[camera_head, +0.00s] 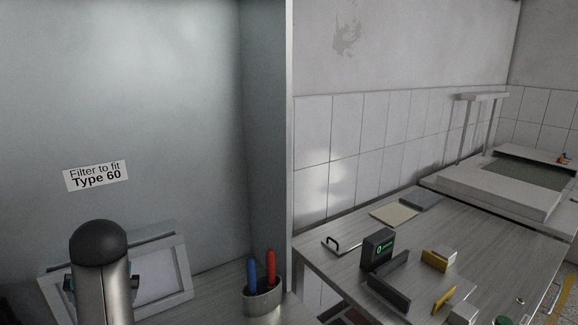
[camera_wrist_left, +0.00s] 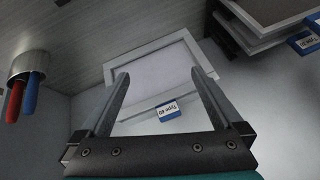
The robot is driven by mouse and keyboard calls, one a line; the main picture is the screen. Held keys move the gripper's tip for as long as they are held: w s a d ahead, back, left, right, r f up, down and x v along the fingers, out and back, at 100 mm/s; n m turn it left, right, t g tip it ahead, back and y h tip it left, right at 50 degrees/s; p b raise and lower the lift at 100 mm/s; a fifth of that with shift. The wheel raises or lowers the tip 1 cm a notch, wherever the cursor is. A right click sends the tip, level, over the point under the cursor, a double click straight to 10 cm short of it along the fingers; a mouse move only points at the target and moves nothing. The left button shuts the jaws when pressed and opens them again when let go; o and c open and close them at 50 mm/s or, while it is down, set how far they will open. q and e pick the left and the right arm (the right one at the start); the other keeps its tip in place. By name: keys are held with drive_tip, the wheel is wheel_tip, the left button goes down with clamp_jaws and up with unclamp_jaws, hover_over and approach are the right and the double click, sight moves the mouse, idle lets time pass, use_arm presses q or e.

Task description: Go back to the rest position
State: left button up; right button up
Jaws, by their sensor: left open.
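My left arm (camera_head: 100,275) rises in front of a pale framed tray (camera_head: 180,268) in the head view, and its dark rounded link hides most of the gripper. In the left wrist view my left gripper (camera_wrist_left: 160,73) is open with nothing between its fingers. The pale frame with a whitish sheet (camera_wrist_left: 152,62) lies beyond the fingertips; I cannot tell whether they touch it. A small "Type 60" tag (camera_wrist_left: 167,110) shows between the fingers. My right gripper is not in view.
A cup (camera_head: 262,300) with a red and a blue pen stands right of the frame. A panel edge separates a second table (camera_head: 345,268) with a small display box (camera_head: 377,248) and several blocks.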

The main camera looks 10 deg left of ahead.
use_arm(q)
drive_tip(key=s+d+f+m+h, duration=0.35)
drive_tip(key=s+d+f, duration=0.45)
drive_tip(key=s+d, duration=0.3)
drive_tip(key=s+d+f+m+h, duration=0.2)
drive_tip(key=s+d+f+m, duration=0.2)
drive_tip(key=s+d+f, duration=0.55)
wheel_tip(320, 180, down, 26)
drive_tip(key=s+d+g+b, duration=0.1)
drive_tip(key=s+b, duration=0.1)
drive_tip(key=b, duration=0.5)
drive_tip(key=s+a+f+g+b, duration=0.1)
drive_tip(key=s+f+b, duration=0.2)
drive_tip(key=s+f, duration=0.5)
drive_tip(key=s+a+f+b, duration=0.1)
drive_tip(key=s+f+b, duration=0.2)
drive_tip(key=s+f, duration=0.5)
wheel_tip(320, 180, down, 6)
drive_tip(key=shift+a+r+g, duration=0.2)
drive_tip(key=shift+r+g, duration=0.05)
drive_tip(key=shift+g, duration=0.15)
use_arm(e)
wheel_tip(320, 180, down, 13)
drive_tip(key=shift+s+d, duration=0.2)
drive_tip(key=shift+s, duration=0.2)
